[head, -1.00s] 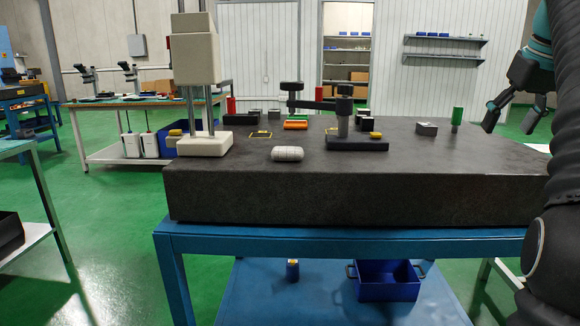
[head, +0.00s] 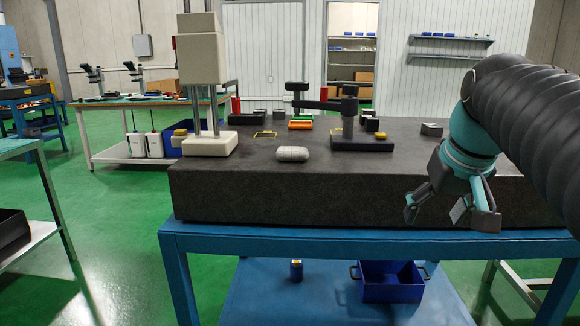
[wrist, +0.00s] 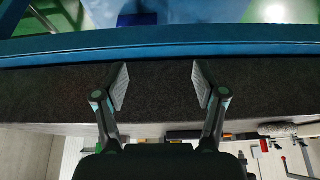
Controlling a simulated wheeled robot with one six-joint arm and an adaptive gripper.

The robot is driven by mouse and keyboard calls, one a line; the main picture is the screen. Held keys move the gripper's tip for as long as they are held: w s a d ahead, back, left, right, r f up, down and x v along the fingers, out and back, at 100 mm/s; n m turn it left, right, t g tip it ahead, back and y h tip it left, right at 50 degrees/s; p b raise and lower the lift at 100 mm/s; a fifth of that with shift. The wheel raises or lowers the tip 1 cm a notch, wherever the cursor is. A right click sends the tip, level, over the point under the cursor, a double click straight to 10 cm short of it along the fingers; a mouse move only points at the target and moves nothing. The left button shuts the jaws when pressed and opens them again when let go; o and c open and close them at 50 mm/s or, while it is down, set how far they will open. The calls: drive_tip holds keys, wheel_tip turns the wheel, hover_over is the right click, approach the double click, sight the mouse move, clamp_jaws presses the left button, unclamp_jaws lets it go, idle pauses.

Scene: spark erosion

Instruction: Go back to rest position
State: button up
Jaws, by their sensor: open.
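My gripper (head: 447,212) is open and empty. In the head view it hangs in front of the right part of the dark stone slab, with its fingers pointing down. My arm comes in from the right edge and hides the slab's right end. In the wrist view the two fingers of my gripper (wrist: 159,85) stand wide apart with nothing between them. The dark face of the slab (wrist: 160,108) and the blue table edge (wrist: 160,42) lie beyond them.
The slab (head: 300,195) rests on a blue table (head: 330,243). On it stand a cream column instrument (head: 203,60), a black stand (head: 362,143), a pale rounded block (head: 292,154) and a grey block (head: 432,130). A blue bin (head: 388,288) sits on the lower shelf.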

drive_tip(key=s+a+f, duration=0.3)
drive_tip(key=s+f, duration=0.3)
drive_tip(key=f, duration=0.3)
drive_tip(key=s+a+f, duration=0.4)
drive_tip(key=s+f, duration=0.2)
drive_tip(key=f, duration=0.3)
drive_tip(key=shift+s+a+f+n+t, duration=0.15)
drive_tip(key=shift+a+f+n+t, duration=0.15)
drive_tip(key=shift+n, duration=0.1)
drive_tip(key=shift+d, duration=0.1)
